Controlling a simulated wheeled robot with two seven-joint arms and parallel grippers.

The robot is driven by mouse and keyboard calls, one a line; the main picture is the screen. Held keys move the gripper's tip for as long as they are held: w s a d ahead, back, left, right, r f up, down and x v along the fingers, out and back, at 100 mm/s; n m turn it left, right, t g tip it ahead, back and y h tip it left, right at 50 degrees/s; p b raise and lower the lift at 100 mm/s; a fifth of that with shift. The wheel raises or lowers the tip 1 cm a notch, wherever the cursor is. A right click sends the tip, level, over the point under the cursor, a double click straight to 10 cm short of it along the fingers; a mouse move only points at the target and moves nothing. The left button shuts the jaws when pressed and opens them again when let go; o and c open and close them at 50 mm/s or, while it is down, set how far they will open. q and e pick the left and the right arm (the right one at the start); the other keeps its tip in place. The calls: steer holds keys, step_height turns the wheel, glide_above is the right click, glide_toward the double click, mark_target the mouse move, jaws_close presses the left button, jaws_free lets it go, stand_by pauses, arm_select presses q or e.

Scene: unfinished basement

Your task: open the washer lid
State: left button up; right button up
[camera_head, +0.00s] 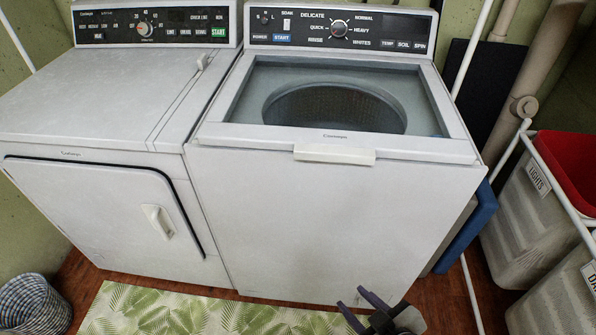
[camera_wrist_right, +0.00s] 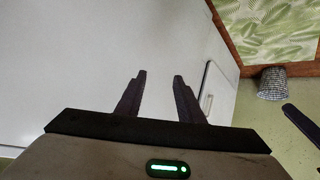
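The washer (camera_head: 330,225) is the white top-loader in the middle of the head view. Its lid (camera_head: 440,148) is down, a white frame around a clear window with the drum (camera_head: 335,107) showing through. A pale handle (camera_head: 334,154) sits at the lid's front edge. My right gripper (camera_head: 351,297) is low in front of the washer, well below the handle. In the right wrist view my right gripper (camera_wrist_right: 160,75) is open and empty, facing a white panel. A dark bar at that view's right edge may be a finger of my left gripper; the head view does not show that gripper.
A white dryer (camera_head: 90,100) with a front door handle (camera_head: 158,221) stands against the washer's left side. Hampers (camera_head: 520,215) and white pipes crowd the right. A leaf-patterned rug (camera_head: 190,312) and a woven basket (camera_head: 35,303) are on the floor.

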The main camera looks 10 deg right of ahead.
steer(key=w+r+n+t+b, duration=0.4)
steer(key=w+r+n+b, duration=0.1)
steer(key=w+r+n, duration=0.3)
steer(key=n+t+b, duration=0.4)
steer(key=n, duration=0.2)
glide_toward(334, 160)
steer(key=w, duration=0.4)
steer(key=w+p, duration=0.1)
steer(key=w, duration=0.1)
steer(key=shift+w+a+r, duration=0.2)
steer(key=shift+a, duration=0.15)
steer(key=shift+w+a, duration=0.1)
steer(key=shift+w, duration=0.4)
steer(key=shift+f, duration=0.1)
jaws_close()
